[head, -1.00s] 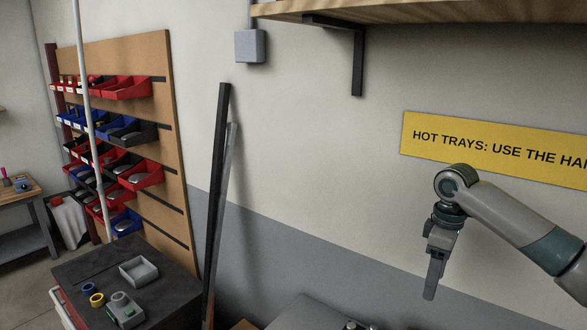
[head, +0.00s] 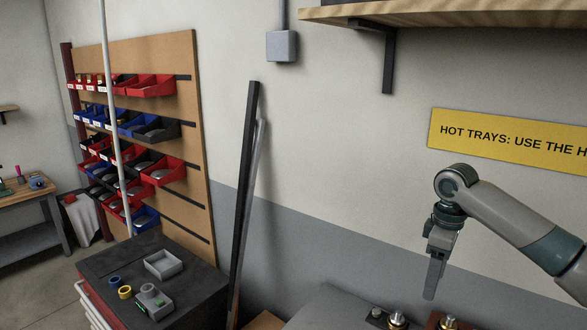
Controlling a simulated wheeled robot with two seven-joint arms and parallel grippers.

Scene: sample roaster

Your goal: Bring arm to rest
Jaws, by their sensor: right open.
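My right gripper (head: 434,278) hangs at the right of the head view, fingers pointing down, at the end of my raised right arm. It is seen from the side, with nothing visible between its fingers. My left gripper is not in view.
A dark-topped cabinet (head: 205,285) carries a grey tray (head: 166,264) and small parts. Long bars (head: 246,190) lean on the wall. A bin rack (head: 190,135) stands left. A wooden shelf (head: 450,10) overhangs at top right, above a yellow sign (head: 510,140).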

